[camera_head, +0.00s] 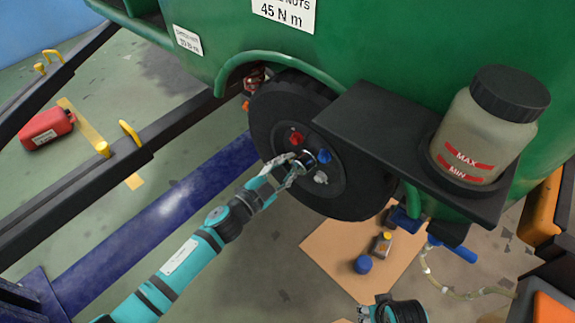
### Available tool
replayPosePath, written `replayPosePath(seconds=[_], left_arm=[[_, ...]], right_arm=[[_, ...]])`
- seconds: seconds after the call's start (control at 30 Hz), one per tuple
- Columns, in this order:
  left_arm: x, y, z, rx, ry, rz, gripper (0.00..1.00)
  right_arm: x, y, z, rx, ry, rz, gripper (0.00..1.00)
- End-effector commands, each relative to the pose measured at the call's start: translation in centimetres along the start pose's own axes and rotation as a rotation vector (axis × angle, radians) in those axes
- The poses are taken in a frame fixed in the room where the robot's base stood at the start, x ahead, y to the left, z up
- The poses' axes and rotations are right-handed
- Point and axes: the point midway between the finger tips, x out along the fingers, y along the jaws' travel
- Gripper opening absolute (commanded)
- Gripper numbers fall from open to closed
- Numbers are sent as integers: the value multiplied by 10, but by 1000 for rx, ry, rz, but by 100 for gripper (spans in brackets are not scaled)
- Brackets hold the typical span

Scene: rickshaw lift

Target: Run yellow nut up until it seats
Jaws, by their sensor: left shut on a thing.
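A black wheel (268,118) is mounted on the side of the green body. Its hub carries a red nut (296,138), a blue nut (323,156) and a grey nut (320,177). My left gripper (299,163) reaches in from the lower left to the left side of the hub. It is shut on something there. No yellow nut shows; the fingers cover that spot, and how far the nut sits from the wheel face is hidden. My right gripper (392,311) is partly in view at the bottom edge, its fingers unclear.
A black shelf (365,125) beside the wheel carries a fluid bottle (487,125) marked MAX and MIN. A blue beam (165,205) and dark rails lie to the left. A red can (47,128) and a cardboard sheet (330,245) with small items lie on the floor.

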Motion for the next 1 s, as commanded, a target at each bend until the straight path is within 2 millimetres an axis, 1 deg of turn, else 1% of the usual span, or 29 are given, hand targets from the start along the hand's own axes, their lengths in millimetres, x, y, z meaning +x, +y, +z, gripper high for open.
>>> replayPosePath(seconds=[0.2,0.23,0.27,0.3,0.53,0.63,0.77,1.0], left_arm=[[-1,1,1,-1,-2,1,0],[-1,1,1,-1,-2,1,25],[-1,1,1,-1,-2,1,29],[-1,1,1,-1,-2,1,31],[-1,0,0,-1,-1,0,31],[-7,0,1,-1,-2,1,31],[-26,1,1,-3,-3,1,31],[-79,1,2,-1,-5,3,31]], right_arm=[[1,0,0,0,-2,-1,40],[1,0,1,0,-2,-1,40],[1,0,1,0,-2,-1,40],[1,0,1,0,-3,-1,40],[2,0,4,1,-10,0,40],[2,1,4,1,-10,1,40],[1,0,3,1,-8,0,40],[1,0,2,1,-6,0,40]])
